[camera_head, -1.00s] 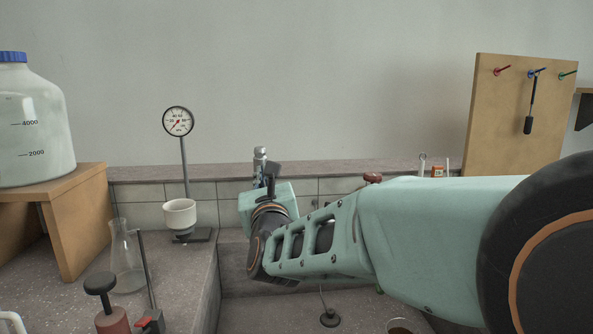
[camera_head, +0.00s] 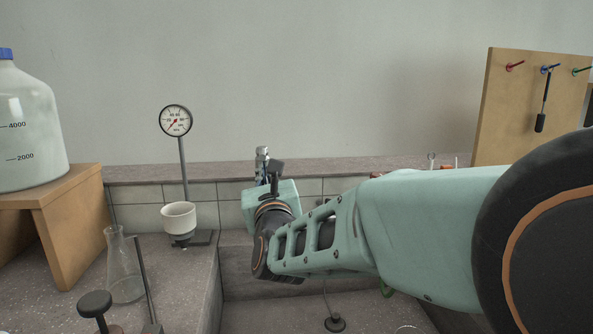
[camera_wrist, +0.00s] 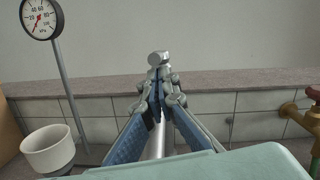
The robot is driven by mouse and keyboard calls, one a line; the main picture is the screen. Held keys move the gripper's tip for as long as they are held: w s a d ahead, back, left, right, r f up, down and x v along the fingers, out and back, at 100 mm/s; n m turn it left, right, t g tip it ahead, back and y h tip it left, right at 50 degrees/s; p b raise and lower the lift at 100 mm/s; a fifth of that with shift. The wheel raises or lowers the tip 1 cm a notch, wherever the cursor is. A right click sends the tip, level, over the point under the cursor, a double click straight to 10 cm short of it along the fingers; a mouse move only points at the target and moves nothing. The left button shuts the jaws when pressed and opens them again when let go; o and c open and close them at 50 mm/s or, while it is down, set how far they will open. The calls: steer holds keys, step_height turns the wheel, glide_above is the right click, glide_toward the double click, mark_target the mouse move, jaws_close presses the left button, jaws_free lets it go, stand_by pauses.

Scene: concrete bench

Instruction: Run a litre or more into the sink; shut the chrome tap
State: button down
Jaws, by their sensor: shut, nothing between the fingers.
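The chrome tap (camera_head: 262,153) stands at the back of the sink, and only its top shows past my wrist. In the wrist view, its rounded chrome head (camera_wrist: 158,58) is just beyond my fingertips. My gripper (camera_wrist: 159,88) has its two blue-padded fingers brought together at the tap, with nothing seen held. I cannot tell whether the fingertips touch it. A pale shiny column (camera_wrist: 155,145) shows between the fingers lower down; I cannot tell whether it is spout or water. The grey sink (camera_head: 238,287) lies below my arm, mostly hidden.
A gauge (camera_head: 175,121) on a post and a white cup (camera_head: 178,218) stand left of the tap. A brass tap (camera_wrist: 300,118) is at the right. A glass flask (camera_head: 124,272) and large bottle (camera_head: 30,125) are further left. A pegboard (camera_head: 512,110) stands at the right.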

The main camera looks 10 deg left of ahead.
steer(key=shift+r, duration=0.15)
steer(key=shift+r+g+p, duration=0.3)
steer(key=shift+p, duration=0.35)
steer(key=shift+r, duration=0.15)
steer(key=r+g+p, duration=0.1)
steer(key=p, duration=0.2)
steer(key=shift+r, duration=0.3)
steer(key=r+g+h+p, duration=0.1)
steer(key=p, duration=0.4)
steer(key=shift+w+r+g, duration=0.15)
steer(key=shift+r+g, duration=0.15)
steer(key=shift+r, duration=0.1)
steer(key=r+g+p, duration=0.1)
steer(key=p, duration=0.4)
steer(key=r+g+p, duration=0.1)
steer(key=p, duration=0.4)
steer(key=shift+w+a+r, duration=0.15)
steer(key=shift+w, duration=0.25)
steer(key=g+p, duration=0.1)
steer(key=p, duration=0.3)
steer(key=shift+w+r+h, duration=0.25)
steer(key=shift+r+h, duration=0.05)
steer(key=shift+r, duration=0.05)
steer(key=shift+w+a+g+p, duration=0.1)
steer(key=shift+g+p, duration=0.3)
steer(key=shift+p, duration=0.8)
